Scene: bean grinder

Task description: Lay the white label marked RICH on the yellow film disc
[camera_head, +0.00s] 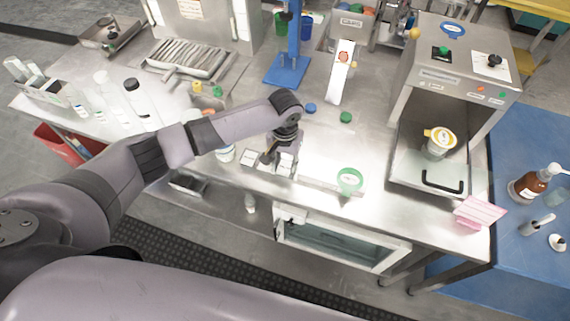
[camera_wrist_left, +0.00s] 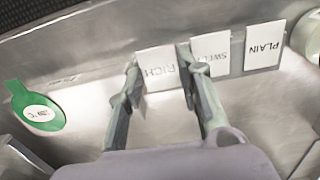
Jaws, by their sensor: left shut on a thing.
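The white label marked RICH (camera_wrist_left: 158,69) stands between the two fingers of my left gripper (camera_wrist_left: 158,60) in the left wrist view, and the gripper is shut on it at the front of the steel bench. The labels marked SWEET (camera_wrist_left: 212,53) and PLAIN (camera_wrist_left: 263,46) stand beside it. In the head view my left gripper (camera_head: 277,158) hides part of the label row. A yellow-rimmed disc (camera_head: 440,133) with a pale centre, probably the yellow film disc, sits on a cup inside the steel machine at the right. My right gripper is not in view.
The steel machine (camera_head: 452,70) has a tray with a black handle (camera_head: 442,187). A blue stand (camera_head: 288,70) is behind my gripper. A pink card (camera_head: 480,212) is at the right corner.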

